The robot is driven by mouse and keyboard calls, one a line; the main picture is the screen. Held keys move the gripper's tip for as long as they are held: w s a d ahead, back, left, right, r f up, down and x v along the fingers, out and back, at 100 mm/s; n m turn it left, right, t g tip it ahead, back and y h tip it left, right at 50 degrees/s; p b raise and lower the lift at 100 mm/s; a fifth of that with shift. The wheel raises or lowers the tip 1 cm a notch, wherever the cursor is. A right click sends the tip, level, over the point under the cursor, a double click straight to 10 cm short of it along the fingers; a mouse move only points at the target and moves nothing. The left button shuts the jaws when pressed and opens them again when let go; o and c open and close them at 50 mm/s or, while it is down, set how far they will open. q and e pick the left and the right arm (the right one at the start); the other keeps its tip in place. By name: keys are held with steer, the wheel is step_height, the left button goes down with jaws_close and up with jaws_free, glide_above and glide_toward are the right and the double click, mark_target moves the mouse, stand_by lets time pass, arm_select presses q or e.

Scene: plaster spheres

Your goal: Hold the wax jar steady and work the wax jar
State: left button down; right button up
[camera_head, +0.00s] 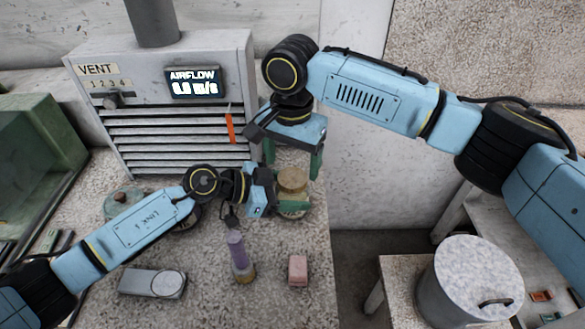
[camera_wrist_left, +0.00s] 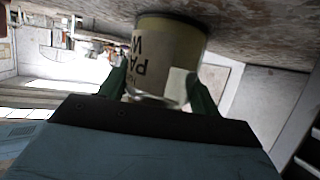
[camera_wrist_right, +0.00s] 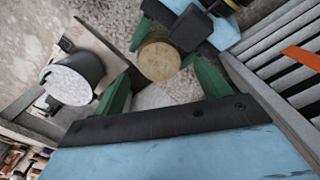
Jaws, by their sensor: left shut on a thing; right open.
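The wax jar (camera_head: 292,190) stands on the speckled bench in the head view, with a tan, round top. My left gripper (camera_head: 291,205) is shut on its side, low down. In the left wrist view the jar (camera_wrist_left: 168,55) is pale with dark lettering, between the green fingers (camera_wrist_left: 158,85). My right gripper (camera_head: 293,160) is open above the jar, its green fingers pointing down. In the right wrist view the jar's round top (camera_wrist_right: 159,61) shows between and beyond the spread fingers (camera_wrist_right: 160,85). I cannot see the right fingers touching it.
The vent unit (camera_head: 170,100) stands behind, with an orange strip on its louvres. A lidded grey bin (camera_head: 468,280) stands at right, past the bench edge.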

mark_target(292, 177)
steer(key=shift+r, duration=0.8)
steer(key=shift+c, duration=0.3)
steer(key=shift+r+m, duration=0.9)
steer(key=shift+m, duration=0.1)
steer(key=shift+r+m, duration=0.4)
steer(key=shift+m, duration=0.2)
step_height(292, 177, down, 8)
steer(key=shift+r, duration=0.15)
steer(key=c, duration=1)
steer(key=n, duration=0.3)
